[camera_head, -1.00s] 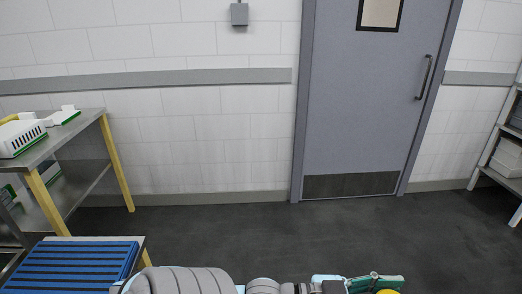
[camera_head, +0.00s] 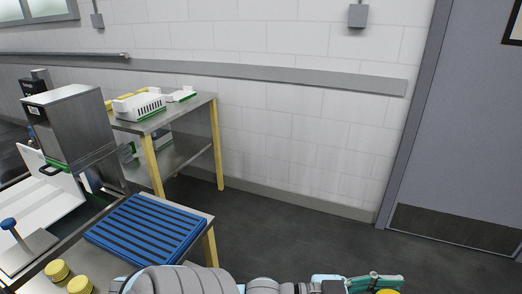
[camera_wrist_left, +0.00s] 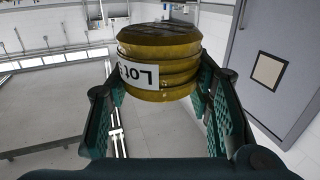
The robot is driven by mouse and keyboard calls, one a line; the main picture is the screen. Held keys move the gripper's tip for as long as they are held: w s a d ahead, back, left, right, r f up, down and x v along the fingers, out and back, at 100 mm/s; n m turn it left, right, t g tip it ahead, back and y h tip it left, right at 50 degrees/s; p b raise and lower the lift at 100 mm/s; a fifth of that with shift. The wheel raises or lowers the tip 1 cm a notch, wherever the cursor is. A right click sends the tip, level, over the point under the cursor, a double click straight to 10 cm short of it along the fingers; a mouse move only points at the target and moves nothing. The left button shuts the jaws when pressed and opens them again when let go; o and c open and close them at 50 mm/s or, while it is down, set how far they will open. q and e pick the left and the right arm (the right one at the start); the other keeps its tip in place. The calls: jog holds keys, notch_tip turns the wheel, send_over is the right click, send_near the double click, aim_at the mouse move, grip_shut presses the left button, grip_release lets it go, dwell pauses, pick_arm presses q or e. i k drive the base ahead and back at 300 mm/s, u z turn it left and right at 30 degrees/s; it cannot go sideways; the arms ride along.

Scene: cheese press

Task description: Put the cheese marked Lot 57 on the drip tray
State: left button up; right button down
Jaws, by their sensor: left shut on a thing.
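My left gripper (camera_head: 376,282) is at the bottom edge of the head view, away from the table. It is shut on a round yellow cheese (camera_head: 388,291). In the left wrist view the cheese (camera_wrist_left: 160,62) sits between the green fingers, with a white label reading "Lot" and a partly hidden number. A blue slatted tray (camera_head: 146,229), which looks like the drip tray, lies empty on the metal table, left of my gripper. Two more yellow cheeses, one (camera_head: 57,271) behind the other (camera_head: 80,285), are at the lower left. My right gripper is not in view.
A metal press box (camera_head: 70,125) with a green handle stands left of the tray. A blue-knobbed tool (camera_head: 9,224) is at the far left. A yellow-legged shelf table (camera_head: 170,115) holds white baskets (camera_head: 138,107). The floor (camera_head: 310,245) right of the tray is clear.

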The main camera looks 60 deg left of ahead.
aim_at(158, 248)
jog(key=u, duration=1.6)
jog(key=i, duration=2.4)
jog(key=u, duration=2.95)
